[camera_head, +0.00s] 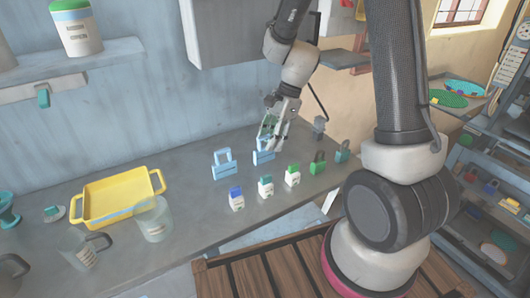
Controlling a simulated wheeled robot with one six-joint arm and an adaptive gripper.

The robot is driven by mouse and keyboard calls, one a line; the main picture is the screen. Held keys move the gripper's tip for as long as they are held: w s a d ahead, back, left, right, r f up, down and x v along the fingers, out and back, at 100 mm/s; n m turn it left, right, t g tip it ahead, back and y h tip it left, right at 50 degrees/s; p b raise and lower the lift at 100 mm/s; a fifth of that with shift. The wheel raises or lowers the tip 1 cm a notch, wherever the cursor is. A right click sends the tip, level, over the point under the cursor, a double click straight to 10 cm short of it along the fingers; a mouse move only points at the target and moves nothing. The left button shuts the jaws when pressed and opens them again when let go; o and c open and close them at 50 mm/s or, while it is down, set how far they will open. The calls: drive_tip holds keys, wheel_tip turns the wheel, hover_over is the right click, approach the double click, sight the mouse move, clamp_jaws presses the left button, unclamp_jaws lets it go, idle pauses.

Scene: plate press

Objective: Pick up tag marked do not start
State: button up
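My gripper (273,128) points down over the grey counter (190,185), just above and behind a light-blue handled item (263,156). Something greenish shows between or on its fingers, too small to make out. I cannot tell whether the fingers are open or shut, or whether they touch the light-blue item. A second light-blue item (223,169) stands to the left, apart from the gripper. No wording can be read on anything, so I cannot tell which thing is the tag marked do not start.
In front stand small white blocks with blue (236,200), teal (265,187) and green (292,177) tops. Green (318,164) and teal (342,153) padlock-like items stand right. A yellow tray (120,194) and clear cups (154,222) are left. A grey box (225,35) hangs behind.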

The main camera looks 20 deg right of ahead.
sight(264, 148)
drive_tip(key=x, duration=0.4)
drive_tip(key=shift+a, duration=0.3)
clamp_jaws()
